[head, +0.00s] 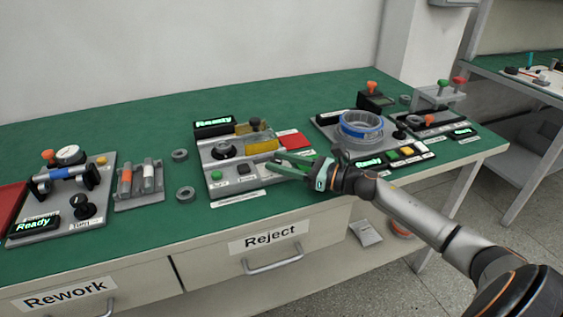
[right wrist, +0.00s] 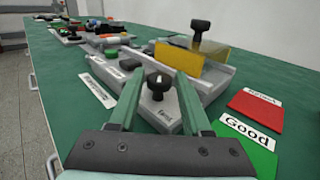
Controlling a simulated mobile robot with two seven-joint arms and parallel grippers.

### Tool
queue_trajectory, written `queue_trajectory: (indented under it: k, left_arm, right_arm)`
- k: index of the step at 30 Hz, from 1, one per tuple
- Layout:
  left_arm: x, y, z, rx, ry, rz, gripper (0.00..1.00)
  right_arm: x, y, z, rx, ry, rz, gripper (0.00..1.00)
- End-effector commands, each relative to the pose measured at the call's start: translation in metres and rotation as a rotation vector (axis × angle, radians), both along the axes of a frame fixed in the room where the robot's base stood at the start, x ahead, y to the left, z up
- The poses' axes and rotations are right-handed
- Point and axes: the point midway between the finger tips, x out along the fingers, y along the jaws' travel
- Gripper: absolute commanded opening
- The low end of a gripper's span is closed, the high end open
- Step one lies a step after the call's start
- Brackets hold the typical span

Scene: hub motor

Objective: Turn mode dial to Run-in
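The dial, a black knob with a white mark on top (right wrist: 158,84), stands on the front corner of the grey middle station (right wrist: 195,95), with a small label plate in front of it. I cannot read its setting. My right gripper (right wrist: 160,80) is open, its two green fingers spread on either side of the dial with visible gaps; I cannot tell whether either touches. My left gripper is not in view.
On the station are a round black knob (head: 224,150), a yellow guard (head: 262,146) and a lit Ready display (head: 213,121). A red card (head: 295,141) and a green Good card (right wrist: 245,130) lie beside it. Other stations stand left and right; the green bench front is mostly clear.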

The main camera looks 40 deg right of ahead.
Motion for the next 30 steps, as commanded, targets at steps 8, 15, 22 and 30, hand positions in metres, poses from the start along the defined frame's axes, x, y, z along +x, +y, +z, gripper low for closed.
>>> queue_trajectory:
  k: [8, 15, 22, 30]
  left_arm:
    - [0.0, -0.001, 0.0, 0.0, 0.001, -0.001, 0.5]
    - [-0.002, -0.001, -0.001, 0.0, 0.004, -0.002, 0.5]
    - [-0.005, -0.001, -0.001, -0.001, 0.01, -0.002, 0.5]
    - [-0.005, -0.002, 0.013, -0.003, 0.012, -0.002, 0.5]
  right_arm:
    - [0.0, 0.0, 0.0, 0.0, 0.0, 0.0, 0.16]
    - [0.0, 0.0, 0.0, 0.0, 0.0, 0.0, 0.0]
    - [0.0, 0.0, 0.0, 0.001, 0.001, -0.009, 0.0]
    - [-0.002, 0.003, 0.003, 0.003, 0.001, -0.111, 0.0]
